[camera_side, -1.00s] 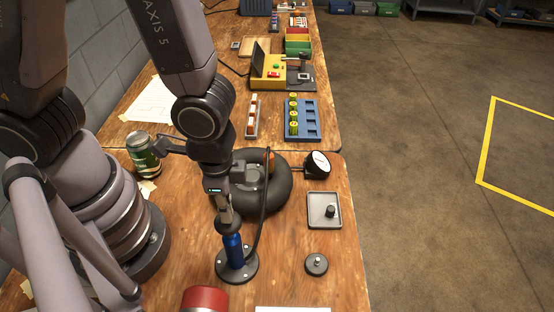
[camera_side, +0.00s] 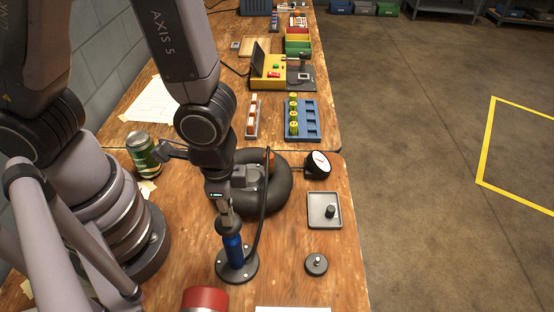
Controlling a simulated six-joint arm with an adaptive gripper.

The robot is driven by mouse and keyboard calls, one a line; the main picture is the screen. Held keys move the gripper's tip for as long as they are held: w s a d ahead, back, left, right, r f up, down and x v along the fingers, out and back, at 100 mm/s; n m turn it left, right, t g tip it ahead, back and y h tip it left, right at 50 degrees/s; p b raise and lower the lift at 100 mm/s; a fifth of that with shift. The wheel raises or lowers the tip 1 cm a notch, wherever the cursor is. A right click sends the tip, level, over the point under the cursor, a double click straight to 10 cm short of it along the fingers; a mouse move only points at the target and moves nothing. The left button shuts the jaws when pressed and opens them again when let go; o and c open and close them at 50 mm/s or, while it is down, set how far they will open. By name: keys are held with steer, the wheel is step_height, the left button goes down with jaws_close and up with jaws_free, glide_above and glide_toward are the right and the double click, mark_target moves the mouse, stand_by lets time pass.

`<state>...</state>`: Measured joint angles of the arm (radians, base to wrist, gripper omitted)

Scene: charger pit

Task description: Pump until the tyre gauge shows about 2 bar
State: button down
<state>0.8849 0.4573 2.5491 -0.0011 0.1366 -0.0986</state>
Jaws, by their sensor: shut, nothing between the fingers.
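The blue hand pump (camera_side: 234,250) stands upright on its round dark base near the front of the bench. My gripper (camera_side: 227,219) points down, shut, right at the pump's dark top knob, and hides part of it. It holds nothing. The black tyre (camera_side: 280,190) lies flat behind the pump, partly covered by my wrist. A black hose (camera_side: 265,205) loops from the pump up to the tyre. The round gauge (camera_side: 318,164) with a white face and red needle sits right of the tyre. Its scale is too small to read.
A grey tray (camera_side: 323,222) with a black knob lies right of the tyre, and a small dark disc (camera_side: 316,264) sits in front of it. A green can (camera_side: 143,153) stands left. A red cylinder (camera_side: 205,298) is at the front edge.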

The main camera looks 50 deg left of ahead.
steer(key=shift+f, duration=1)
steer(key=shift+r, duration=1.7)
step_height(320, 180, up, 7)
steer(key=w+a+r+n+t+h, duration=0.15)
steer(key=w+a+r+n, duration=0.25)
steer(key=a+r, duration=0.5)
steer(key=s+a+r+n+t+y, duration=0.1)
steer(key=s+a+r+n+t, duration=0.3)
steer(key=a+r, duration=0.4)
steer(key=s+a+n, duration=0.1)
steer(key=a, duration=0.1)
steer(key=shift+a, duration=0.3)
